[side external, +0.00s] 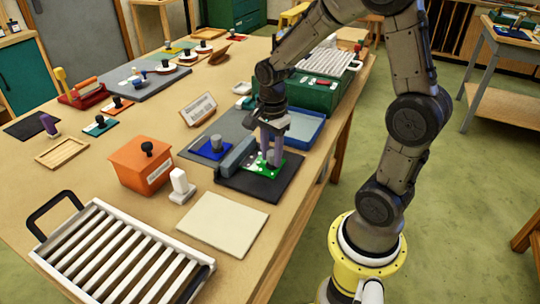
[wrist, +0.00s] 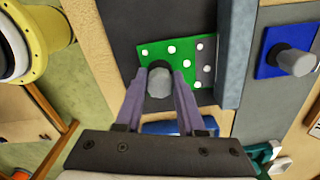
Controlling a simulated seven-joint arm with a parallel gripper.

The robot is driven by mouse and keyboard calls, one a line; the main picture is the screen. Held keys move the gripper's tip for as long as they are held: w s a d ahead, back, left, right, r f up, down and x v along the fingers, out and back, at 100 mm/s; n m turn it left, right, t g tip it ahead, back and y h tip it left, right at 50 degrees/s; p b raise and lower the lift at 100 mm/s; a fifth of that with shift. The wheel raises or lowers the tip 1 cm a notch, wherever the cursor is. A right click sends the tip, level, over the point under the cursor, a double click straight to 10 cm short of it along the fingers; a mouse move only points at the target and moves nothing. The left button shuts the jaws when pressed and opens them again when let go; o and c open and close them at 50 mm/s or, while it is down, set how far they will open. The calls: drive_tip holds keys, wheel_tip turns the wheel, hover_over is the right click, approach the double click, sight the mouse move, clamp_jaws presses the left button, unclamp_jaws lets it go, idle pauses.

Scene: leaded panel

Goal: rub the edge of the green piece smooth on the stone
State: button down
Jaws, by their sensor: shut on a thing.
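The green piece (side external: 266,163) is a flat pane with white dots and an upright grey knob (wrist: 160,83). It is at or just above a black mat (side external: 286,177). My gripper (side external: 268,160) points down, its two fingers shut on the knob; the wrist view also shows the fingers (wrist: 160,95) on either side of it. A dark grey strip with white dots (wrist: 204,65) runs along the piece's right edge in the wrist view. Beside that strip is a long blue-grey block (side external: 236,157), which looks like the stone. I cannot tell whether strip and block touch.
A blue piece with a knob (side external: 211,148) lies on a grey mat left of the block. A blue tray (side external: 306,128) is behind my gripper. An orange box (side external: 141,166), a white block (side external: 181,186), a pale slab (side external: 223,223) and a slatted rack (side external: 120,255) stand nearer the camera.

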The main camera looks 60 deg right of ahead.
drive_tip(key=shift+d, duration=0.85)
drive_tip(key=shift+a, duration=0.2)
drive_tip(key=shift+w+a, duration=0.1)
drive_tip(key=shift+a, duration=1.1)
drive_tip(key=shift+a, duration=0.1)
drive_tip(key=shift+a, duration=0.4)
drive_tip(key=shift+a+r, duration=0.1)
drive_tip(key=shift+a, duration=0.7)
drive_tip(key=shift+d, duration=0.15)
drive_tip(key=shift+d, duration=1.2)
